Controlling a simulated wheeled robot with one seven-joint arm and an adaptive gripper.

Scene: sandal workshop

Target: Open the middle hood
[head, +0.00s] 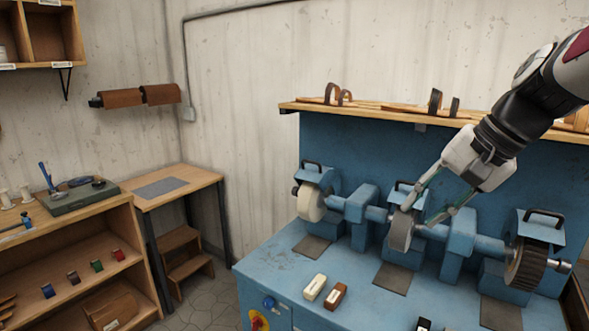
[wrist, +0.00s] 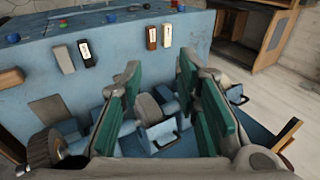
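The blue grinding machine (head: 350,235) carries three wheels in a row, each with a small blue hood and dark handle. The middle hood (head: 405,194) sits above and behind the grey middle wheel (head: 400,232); it looks lowered and is partly hidden by my finger. My gripper (head: 419,214) comes down from the upper right, its fingers spread and empty, close in front of the middle hood. In the wrist view the middle hood (wrist: 163,133) and its handle show between the green-padded fingers of my gripper (wrist: 160,75). I cannot tell whether a finger touches it.
The left hood (head: 316,173) stands over a white wheel (head: 310,203), the right hood (head: 538,229) over a dark brush wheel (head: 526,266). A wooden shelf (head: 380,114) with sandal parts overhangs behind. Cream (head: 314,287) and brown (head: 336,296) blocks lie on the front of the bench.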

